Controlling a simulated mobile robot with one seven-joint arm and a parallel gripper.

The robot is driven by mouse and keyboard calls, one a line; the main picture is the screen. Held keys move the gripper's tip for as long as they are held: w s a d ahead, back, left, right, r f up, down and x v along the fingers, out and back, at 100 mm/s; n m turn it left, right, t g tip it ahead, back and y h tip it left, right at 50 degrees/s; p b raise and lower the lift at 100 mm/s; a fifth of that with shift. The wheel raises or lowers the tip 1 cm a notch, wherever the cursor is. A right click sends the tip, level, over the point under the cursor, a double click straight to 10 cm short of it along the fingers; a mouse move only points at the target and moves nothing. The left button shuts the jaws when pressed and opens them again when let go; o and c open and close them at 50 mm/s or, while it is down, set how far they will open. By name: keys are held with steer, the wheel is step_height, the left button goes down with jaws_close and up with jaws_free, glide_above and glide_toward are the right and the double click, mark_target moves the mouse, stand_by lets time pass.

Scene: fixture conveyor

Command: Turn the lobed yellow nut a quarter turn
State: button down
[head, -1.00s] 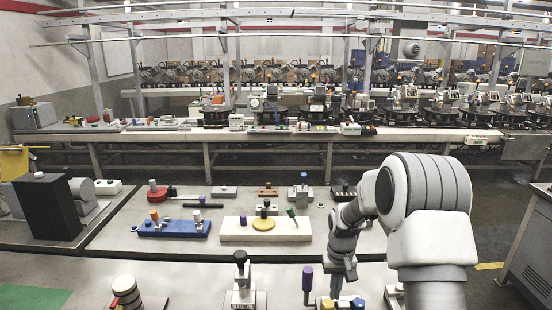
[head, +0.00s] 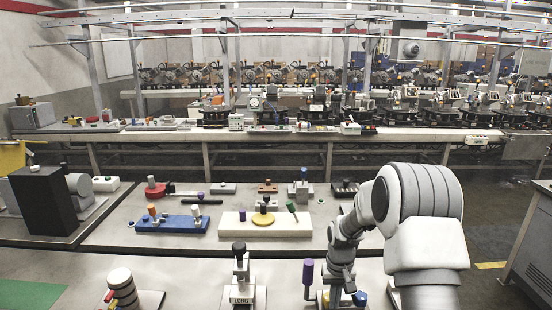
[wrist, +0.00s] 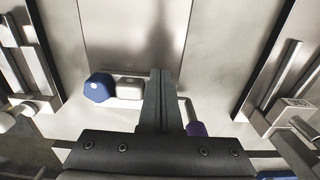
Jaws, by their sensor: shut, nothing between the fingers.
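A small yellow knob (head: 325,297), which I take for the lobed nut, shows at the bottom of the head view, beside my gripper (head: 338,287). It is partly cut off and its lobes are too small to make out. My gripper is shut and empty, pointing down over this fixture. In the wrist view the closed fingers (wrist: 160,75) cover the middle of the fixture, and no yellow shows there. A blue lobed nut (wrist: 98,87) and a pale grey one (wrist: 129,90) sit left of the fingers. The blue nut also shows in the head view (head: 360,298).
A purple handle (head: 308,278) stands upright left of my gripper; it also shows close right of the fingers in the wrist view (wrist: 196,128). A black-knobbed clamp (head: 240,270) stands farther left.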

steer(key=shift+w, duration=0.35)
stand_by(0.4)
steer(key=shift+w+a+r+b, duration=0.1)
steer(key=shift+a+b, duration=0.5)
steer(key=shift+b, duration=0.15)
stand_by(0.5)
steer(key=shift+s, duration=0.35)
steer(key=shift+r, duration=0.1)
steer(key=shift+s+r+p, duration=0.15)
steer(key=shift+r+p, duration=1.55)
steer(key=shift+r, duration=1.1)
